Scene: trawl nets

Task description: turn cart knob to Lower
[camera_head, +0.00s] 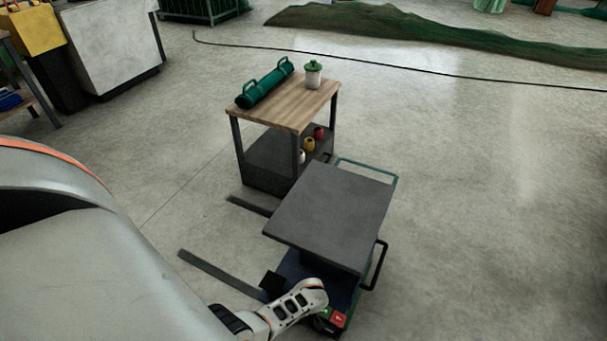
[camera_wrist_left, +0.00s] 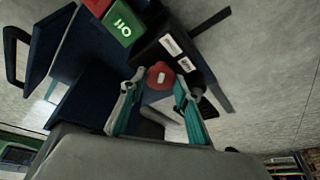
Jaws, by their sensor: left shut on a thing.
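The cart (camera_head: 330,215) has a dark grey flat top and stands in the middle of the head view. Its red knob (camera_wrist_left: 159,75) shows in the left wrist view, on a black panel (camera_wrist_left: 172,48) with white labels whose words are too small to read surely. My left gripper (camera_wrist_left: 157,92) has its two teal-padded fingers on either side of the knob and is shut on it. In the head view my left gripper (camera_head: 300,300) reaches the cart's near end, and its fingertips and the knob are hidden. My right gripper is in neither view.
A wooden-topped table (camera_head: 310,107) behind the cart holds a green cylinder (camera_head: 265,84) and a lidded jar (camera_head: 313,75). Red (camera_wrist_left: 98,5) and green (camera_wrist_left: 123,20) blocks sit beside the knob panel. Floor right of the cart is clear.

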